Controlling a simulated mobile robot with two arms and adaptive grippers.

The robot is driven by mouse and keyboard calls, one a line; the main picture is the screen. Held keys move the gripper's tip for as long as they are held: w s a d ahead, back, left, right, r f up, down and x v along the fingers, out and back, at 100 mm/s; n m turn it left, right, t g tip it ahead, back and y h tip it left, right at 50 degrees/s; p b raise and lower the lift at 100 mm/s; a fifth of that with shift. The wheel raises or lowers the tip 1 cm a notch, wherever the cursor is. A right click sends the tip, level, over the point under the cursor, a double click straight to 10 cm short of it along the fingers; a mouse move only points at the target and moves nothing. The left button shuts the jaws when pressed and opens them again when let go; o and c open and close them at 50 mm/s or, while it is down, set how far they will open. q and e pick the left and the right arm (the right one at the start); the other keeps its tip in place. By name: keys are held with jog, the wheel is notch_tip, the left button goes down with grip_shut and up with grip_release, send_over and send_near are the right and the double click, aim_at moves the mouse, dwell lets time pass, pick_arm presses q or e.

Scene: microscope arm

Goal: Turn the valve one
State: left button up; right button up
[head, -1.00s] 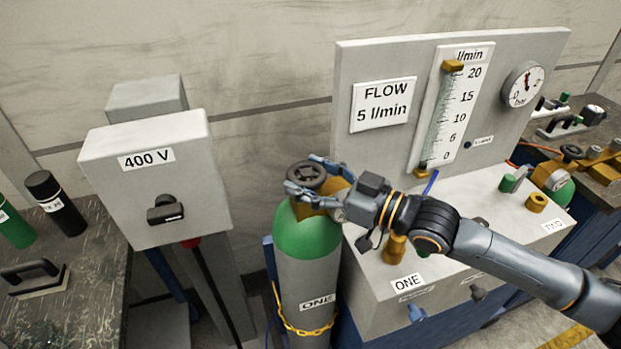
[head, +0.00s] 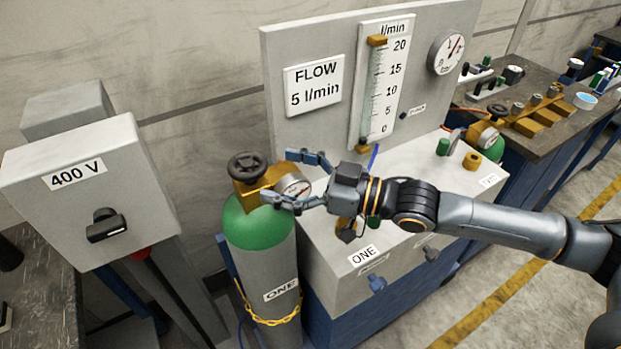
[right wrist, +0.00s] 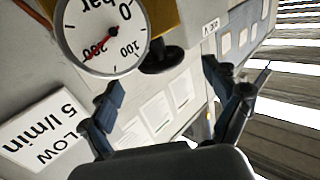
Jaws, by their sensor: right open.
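A dark round handwheel (head: 247,167) sits on the brass valve (head: 262,183) atop the green-shouldered cylinder labelled ONE (head: 262,265). A round pressure gauge (head: 293,187) is beside the valve; in the right wrist view it shows large, its red needle near 200. My right gripper (head: 281,176) is open, with its fingers to the right of the handwheel, around the gauge side and apart from the wheel. In the right wrist view the open fingers (right wrist: 162,80) have the dark handwheel (right wrist: 162,60) beyond the space between them. My left gripper is not in view.
A grey 400 V switch box (head: 85,200) stands at the left. A yellow chain (head: 268,318) rings the cylinder. Benches with small parts lie at the right.

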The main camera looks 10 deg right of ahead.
jog(key=v, duration=0.6)
jog(key=shift+a, duration=0.1)
dwell(0.6)
